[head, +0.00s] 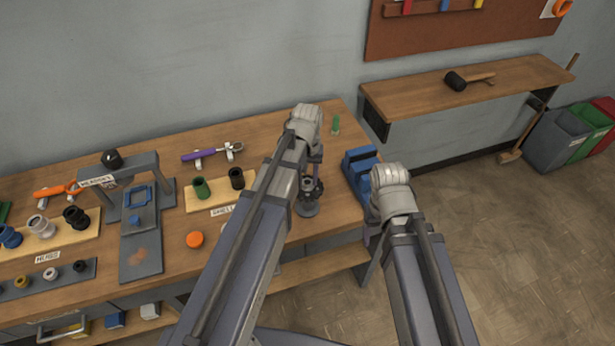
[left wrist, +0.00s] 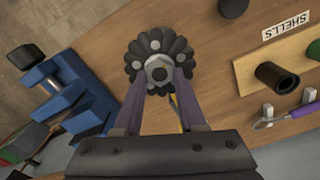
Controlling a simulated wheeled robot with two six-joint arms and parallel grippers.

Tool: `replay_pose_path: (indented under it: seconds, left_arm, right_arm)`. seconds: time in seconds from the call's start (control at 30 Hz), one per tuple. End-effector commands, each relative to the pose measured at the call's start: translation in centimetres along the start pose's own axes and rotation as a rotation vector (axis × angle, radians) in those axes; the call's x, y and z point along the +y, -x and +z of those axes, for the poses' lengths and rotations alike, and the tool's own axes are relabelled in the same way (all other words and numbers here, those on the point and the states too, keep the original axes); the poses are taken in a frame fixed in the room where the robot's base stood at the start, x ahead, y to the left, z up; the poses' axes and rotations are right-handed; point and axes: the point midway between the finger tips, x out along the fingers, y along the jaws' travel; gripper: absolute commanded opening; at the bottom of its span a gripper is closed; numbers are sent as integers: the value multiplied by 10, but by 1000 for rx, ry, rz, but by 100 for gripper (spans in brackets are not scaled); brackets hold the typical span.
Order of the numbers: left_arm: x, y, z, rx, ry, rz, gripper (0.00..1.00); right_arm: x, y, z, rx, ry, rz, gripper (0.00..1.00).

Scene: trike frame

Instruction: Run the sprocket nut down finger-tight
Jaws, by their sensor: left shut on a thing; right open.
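In the left wrist view the dark, scalloped sprocket (left wrist: 183,54) is seen from above. The grey hex sprocket nut (left wrist: 159,71) is at its centre. My left gripper (left wrist: 160,78) is shut on the nut, one finger on each side. In the head view the sprocket sits on a small dark stand (head: 308,208) near the right end of the bench. My left gripper (head: 316,172) reaches down onto it, partly hidden behind my left arm. My right arm ends to the right, near the bench's right edge.
A blue vise (head: 357,165) stands just right of the sprocket, between my arms. The shells board (head: 217,191) and an orange disc (head: 194,240) are to the left. A wall shelf (head: 425,108) with a mallet is at the back right. Open floor lies right of the bench.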

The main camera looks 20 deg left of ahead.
Motion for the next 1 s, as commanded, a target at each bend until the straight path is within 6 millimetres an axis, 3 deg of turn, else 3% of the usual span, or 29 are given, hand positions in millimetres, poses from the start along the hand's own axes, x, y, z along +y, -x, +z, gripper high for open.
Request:
replay_pose_path:
  seconds: [0.3, 0.57, 0.6, 0.83, 1.0]
  left_arm:
    - [1, 0, 0, 0, -134, 0, 0]
    - [1, 0, 0, 0, -141, 0, 0]
    - [1, 0, 0, 0, -140, 0, 42]
    - [1, 0, 0, 0, -140, 0, 68]
    - [1, 0, 0, 0, -140, 0, 70]
  right_arm:
    - [0, 0, 0, 0, 0, 0, 69]
    - [0, 0, 0, 0, 0, 0, 69]
    - [0, 0, 0, 0, 0, 0, 69]
    - [0, 0, 0, 0, 0, 0, 69]
    - [0, 0, 0, 0, 0, 0, 69]
